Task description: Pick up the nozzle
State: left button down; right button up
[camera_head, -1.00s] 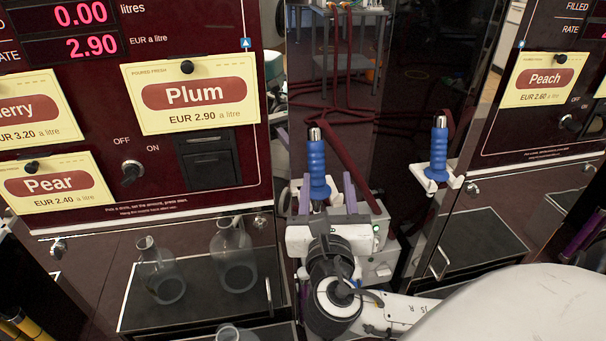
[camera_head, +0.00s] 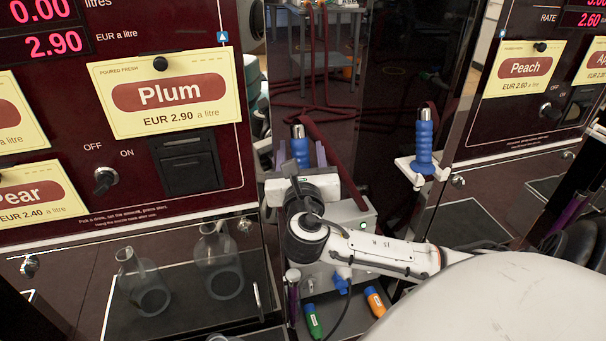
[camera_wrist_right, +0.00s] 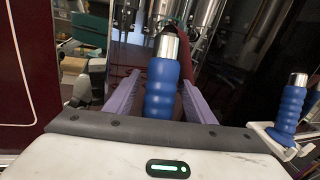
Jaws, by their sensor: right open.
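A blue ribbed nozzle (camera_head: 299,148) with a silver tip stands upright beside the Plum panel. My right gripper (camera_head: 301,158) is at it, with my own wrist hiding the nozzle's lower part. In the right wrist view, the same nozzle (camera_wrist_right: 162,88) stands between the two purple fingers, which are apart, with a visible gap on the right side. A second blue nozzle (camera_head: 424,145) sits in a white holder (camera_head: 421,170) to the right; it also shows at the right of the wrist view (camera_wrist_right: 291,106). My left gripper is not in view.
Dark red hoses (camera_head: 325,135) run behind the nozzles. Glass bottles (camera_head: 218,260) stand on a low shelf. Green (camera_head: 313,322) and orange (camera_head: 374,301) items lie below my arm.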

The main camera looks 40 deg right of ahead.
jog(key=c, duration=1)
jog(key=shift+r, duration=0.1)
grip_shut()
